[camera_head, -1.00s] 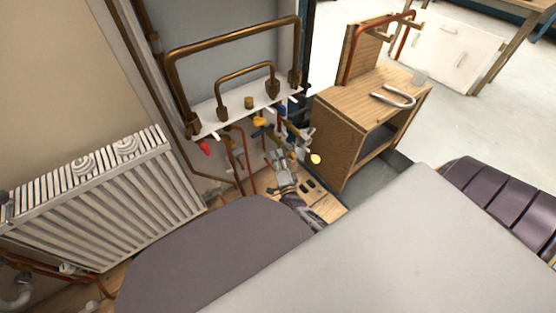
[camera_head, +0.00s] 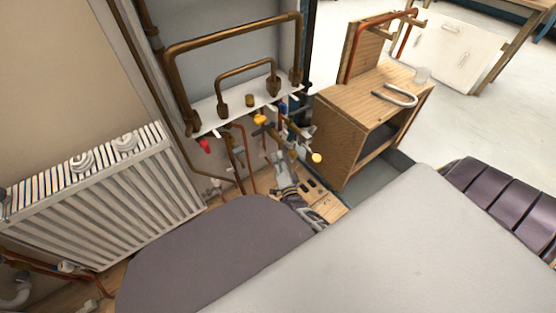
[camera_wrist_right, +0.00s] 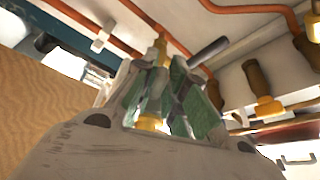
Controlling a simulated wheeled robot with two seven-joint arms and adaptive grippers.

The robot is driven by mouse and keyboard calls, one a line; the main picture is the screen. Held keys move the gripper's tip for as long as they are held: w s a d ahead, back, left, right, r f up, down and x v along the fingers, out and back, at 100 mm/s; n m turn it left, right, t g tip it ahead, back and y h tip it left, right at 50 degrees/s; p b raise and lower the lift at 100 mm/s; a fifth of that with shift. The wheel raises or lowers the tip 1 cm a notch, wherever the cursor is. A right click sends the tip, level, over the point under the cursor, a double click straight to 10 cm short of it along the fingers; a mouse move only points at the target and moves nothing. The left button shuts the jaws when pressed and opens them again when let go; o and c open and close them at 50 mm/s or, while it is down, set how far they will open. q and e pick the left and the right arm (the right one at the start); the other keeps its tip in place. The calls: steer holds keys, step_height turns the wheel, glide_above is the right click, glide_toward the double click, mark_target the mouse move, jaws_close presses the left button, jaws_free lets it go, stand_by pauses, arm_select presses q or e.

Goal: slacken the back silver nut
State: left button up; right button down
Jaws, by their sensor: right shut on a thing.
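My right gripper (camera_head: 273,163) is low in the pipework below the white shelf in the head view. In the right wrist view its green-padded fingers (camera_wrist_right: 168,98) are closed around a fitting on a brass pipe (camera_wrist_right: 160,50). Brass also shows at the base of the fingers (camera_wrist_right: 150,123). The fingers cover the gripped part, so I cannot make out the back silver nut itself. A grey rod (camera_wrist_right: 208,51) stands out just right of the fingers. My left gripper is not in view.
A white shelf (camera_head: 235,112) with copper pipes is above the gripper. Yellow-handled valves (camera_head: 260,119) and a yellow knob (camera_head: 316,158) are close by. A radiator (camera_head: 110,205) stands left. A wooden cabinet (camera_head: 335,140) with a bent pipe (camera_head: 398,97) on top stands right.

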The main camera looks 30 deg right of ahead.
steer(key=shift+d+f+n+t, duration=0.25)
steer(key=shift+d+n+t, duration=0.25)
steer(key=shift+n, duration=0.3)
steer(key=shift+d+f+n, duration=0.1)
steer(key=shift+d+n, duration=0.05)
steer(key=shift+n, duration=0.25)
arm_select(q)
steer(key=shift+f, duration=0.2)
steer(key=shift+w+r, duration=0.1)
arm_select(e)
steer(key=c, duration=1.5)
jaws_free()
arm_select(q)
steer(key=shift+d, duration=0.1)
arm_select(e)
steer(key=shift+o, duration=0.2)
